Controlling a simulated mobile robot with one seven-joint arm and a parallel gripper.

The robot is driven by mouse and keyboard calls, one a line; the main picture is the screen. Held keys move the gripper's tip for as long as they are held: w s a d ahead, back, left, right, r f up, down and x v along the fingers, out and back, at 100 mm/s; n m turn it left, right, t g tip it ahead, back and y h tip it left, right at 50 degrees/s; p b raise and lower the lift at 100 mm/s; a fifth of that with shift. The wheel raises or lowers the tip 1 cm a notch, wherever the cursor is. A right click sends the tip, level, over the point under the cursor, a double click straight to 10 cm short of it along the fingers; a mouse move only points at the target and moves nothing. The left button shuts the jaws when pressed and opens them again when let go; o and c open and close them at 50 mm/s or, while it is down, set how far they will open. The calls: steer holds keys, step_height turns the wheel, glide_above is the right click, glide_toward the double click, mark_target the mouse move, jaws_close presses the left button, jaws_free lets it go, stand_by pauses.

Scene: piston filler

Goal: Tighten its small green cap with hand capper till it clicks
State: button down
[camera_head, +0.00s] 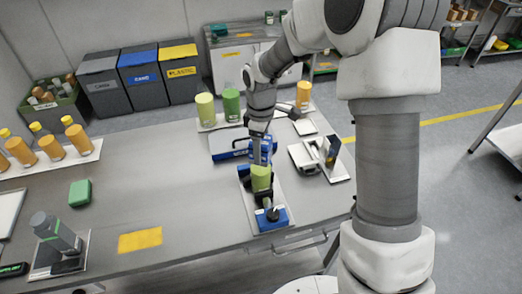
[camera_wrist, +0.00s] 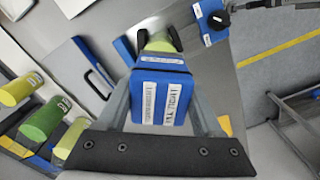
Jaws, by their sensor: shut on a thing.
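My gripper (camera_head: 260,138) points down and is shut on the blue hand capper (camera_wrist: 162,95), whose white labels face the wrist camera. The capper is also visible in the head view (camera_head: 267,150), directly over a light green bottle (camera_head: 261,178). The bottle stands upright, held between black jaws of a blue clamp (camera_head: 272,219) on a grey plate. In the wrist view the bottle (camera_wrist: 158,42) shows just beyond the capper. The small green cap is hidden under the capper, and I cannot tell whether the two touch.
A blue-edged case (camera_head: 229,143) lies left behind the clamp, and a scale-like device (camera_head: 318,157) stands to its right. Green containers (camera_head: 231,105) stand at the back. A yellow pad (camera_head: 140,240), green block (camera_head: 80,193) and grey device (camera_head: 55,232) lie left. The table's middle is clear.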

steer(key=shift+r+p, duration=2.3)
steer(key=shift+r, duration=0.8)
